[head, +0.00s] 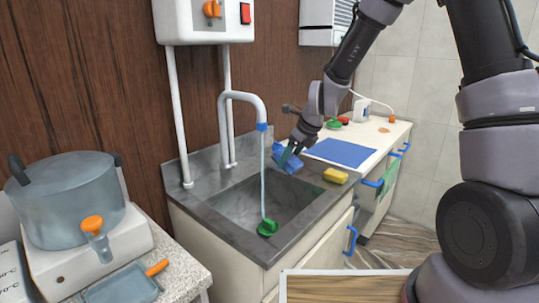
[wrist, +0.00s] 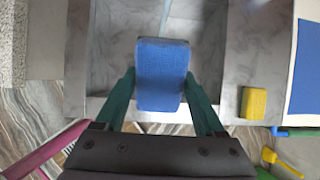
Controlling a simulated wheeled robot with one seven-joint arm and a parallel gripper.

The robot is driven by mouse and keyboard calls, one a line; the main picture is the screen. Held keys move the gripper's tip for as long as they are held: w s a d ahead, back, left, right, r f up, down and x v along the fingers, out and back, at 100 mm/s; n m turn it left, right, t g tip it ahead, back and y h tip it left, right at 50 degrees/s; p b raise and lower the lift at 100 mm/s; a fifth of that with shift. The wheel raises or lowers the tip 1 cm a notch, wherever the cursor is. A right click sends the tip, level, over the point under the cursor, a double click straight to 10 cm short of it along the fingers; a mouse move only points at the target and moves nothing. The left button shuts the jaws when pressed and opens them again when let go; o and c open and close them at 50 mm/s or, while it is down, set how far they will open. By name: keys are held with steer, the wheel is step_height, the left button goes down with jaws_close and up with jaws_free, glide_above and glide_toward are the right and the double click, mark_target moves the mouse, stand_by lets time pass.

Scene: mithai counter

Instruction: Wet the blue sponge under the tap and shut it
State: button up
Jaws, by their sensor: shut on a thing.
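The blue sponge (head: 287,157) is held in my gripper (head: 296,147) above the right side of the sink. In the wrist view the sponge (wrist: 162,72) sits between the two green fingers of my gripper (wrist: 160,92), one at each side. The white curved tap (head: 243,96) has a blue tip. A thin stream of water (head: 263,178) falls from it into the grey sink (head: 222,198). The sponge is to the right of the stream, apart from it in the head view. Whether the sponge is wet cannot be told.
A green round item (head: 267,228) is in the sink near where the stream lands. A yellow sponge (head: 335,176) lies on the right rim, beside a blue mat (head: 341,152). A large pot (head: 66,198) stands at left. A white box with an orange knob (head: 211,9) hangs above.

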mark_target(295, 163)
steer(key=shift+s+d+r, duration=1.7)
steer(key=shift+d+r, duration=0.15)
steer(key=shift+r, duration=0.15)
